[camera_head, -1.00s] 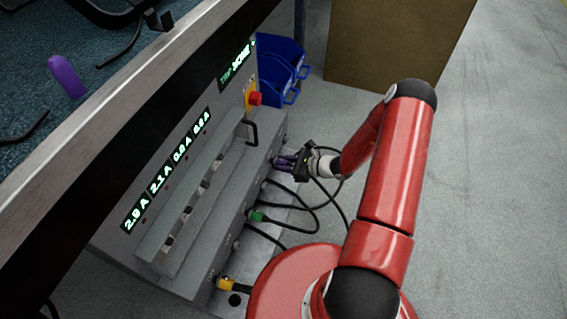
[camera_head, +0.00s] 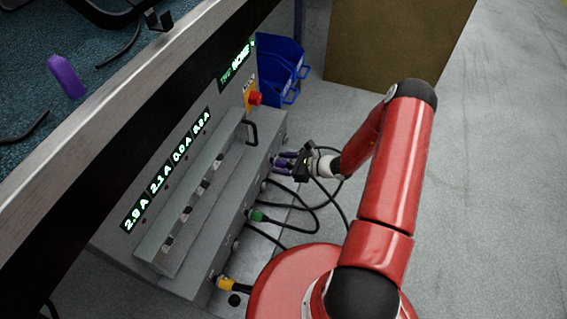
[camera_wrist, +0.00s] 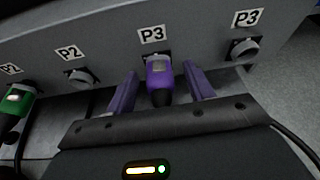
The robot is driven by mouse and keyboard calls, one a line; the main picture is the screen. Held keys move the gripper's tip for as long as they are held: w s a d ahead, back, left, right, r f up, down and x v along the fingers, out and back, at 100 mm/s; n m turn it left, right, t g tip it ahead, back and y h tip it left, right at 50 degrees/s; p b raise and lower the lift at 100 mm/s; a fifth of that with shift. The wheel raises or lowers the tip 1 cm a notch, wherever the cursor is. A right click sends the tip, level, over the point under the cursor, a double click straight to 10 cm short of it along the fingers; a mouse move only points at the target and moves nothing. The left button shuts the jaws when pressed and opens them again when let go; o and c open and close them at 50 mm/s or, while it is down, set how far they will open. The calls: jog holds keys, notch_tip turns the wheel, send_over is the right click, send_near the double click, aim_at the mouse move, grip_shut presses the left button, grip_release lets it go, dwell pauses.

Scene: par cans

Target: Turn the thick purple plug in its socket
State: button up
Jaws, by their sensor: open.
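The thick purple plug (camera_wrist: 160,82) sits at the socket under a P3 label in the wrist view, its dark cable end toward me. My gripper (camera_wrist: 158,92) is open, with one purple-padded finger on each side of the plug and a visible gap on both sides. In the head view my gripper (camera_head: 286,161) is at the far end of the grey panel box (camera_head: 210,215), where the plug is hard to tell apart from the fingers. How fully the plug is seated cannot be told.
A green plug (camera_wrist: 17,98) sits to the left, and a capped socket (camera_wrist: 243,50) with another P3 label is at right. A yellow plug (camera_head: 228,284) is at the near end. Black cables (camera_head: 305,205) loop beside the box. Blue bins (camera_head: 280,70) stand behind.

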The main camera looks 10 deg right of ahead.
jog(key=shift+d, duration=0.1)
jog(key=p+v, duration=0.1)
jog(key=v, duration=0.6)
jog(key=shift+s+d+r, duration=0.15)
jog(key=shift+s+d, duration=0.05)
jog(key=shift+d, duration=0.05)
notch_tip(320, 180, up, 25)
jog(key=n+g+h+p, duration=0.35)
jog(key=n+g, duration=0.35)
jog(key=n, duration=0.7)
send_over(289, 164)
jog(key=s+a, duration=0.3)
jog(key=s, duration=0.7)
jog(key=s+r+n+t+h+p, duration=0.2)
jog(key=s+r+n+h, duration=0.2)
jog(key=s+r, duration=0.4)
jog(key=s+d+r+n+t+h+p, duration=0.1)
jog(key=s+r+n+h, duration=0.3)
jog(key=r, duration=0.9)
jog(key=s+n+t+p, duration=0.1)
jog(key=s+n, duration=0.1)
jog(key=s, duration=0.2)
jog(key=shift+s+d+r+t+p, duration=0.25)
jog(key=shift+s+r+t+p, duration=0.05)
jog(key=shift+s+r+p, duration=0.1)
